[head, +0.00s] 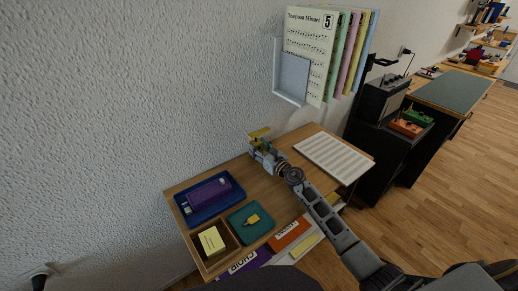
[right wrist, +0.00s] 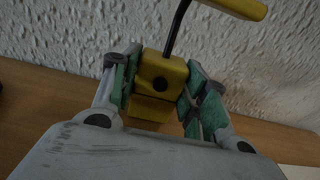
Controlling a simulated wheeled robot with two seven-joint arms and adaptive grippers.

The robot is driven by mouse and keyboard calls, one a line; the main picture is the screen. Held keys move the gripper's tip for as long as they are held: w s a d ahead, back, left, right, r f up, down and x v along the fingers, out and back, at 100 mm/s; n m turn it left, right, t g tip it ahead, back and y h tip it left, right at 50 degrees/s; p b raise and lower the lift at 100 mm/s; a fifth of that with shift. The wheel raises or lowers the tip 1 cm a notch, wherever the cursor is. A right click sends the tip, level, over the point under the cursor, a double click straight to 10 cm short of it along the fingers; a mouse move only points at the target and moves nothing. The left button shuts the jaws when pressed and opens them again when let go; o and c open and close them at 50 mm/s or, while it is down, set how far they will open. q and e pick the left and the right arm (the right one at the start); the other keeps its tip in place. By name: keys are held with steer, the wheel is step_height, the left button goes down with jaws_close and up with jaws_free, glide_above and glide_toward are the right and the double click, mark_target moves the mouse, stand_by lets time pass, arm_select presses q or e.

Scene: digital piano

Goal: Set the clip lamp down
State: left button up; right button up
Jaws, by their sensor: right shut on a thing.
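The clip lamp is yellow with a thin dark stem, and its flat head (head: 259,132) shows near the wall at the back of the wooden desk (head: 222,173). My right gripper (head: 257,145) is shut on its body. In the right wrist view the yellow block-shaped body (right wrist: 160,80) sits between the green finger pads of my right gripper (right wrist: 160,92). The stem rises from it to the yellow head (right wrist: 240,7) at the top. I cannot tell whether the lamp's bottom touches the desk.
A blue tray (head: 233,181) with a purple case, a teal mat (head: 262,233) with a yellow item, and a wooden box (head: 234,242) occupy the desk's left and front. A white music sheet (head: 333,157) lies at right. A wall rack (head: 286,99) holds sheets above.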

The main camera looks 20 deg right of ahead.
arm_select(q)
steer(key=shift+w+r, duration=0.1)
arm_select(e)
steer(key=o, duration=0.6)
steer(key=shift+f, duration=0.1)
steer(key=o, duration=0.3)
arm_select(q)
steer(key=shift+d+r, duration=0.15)
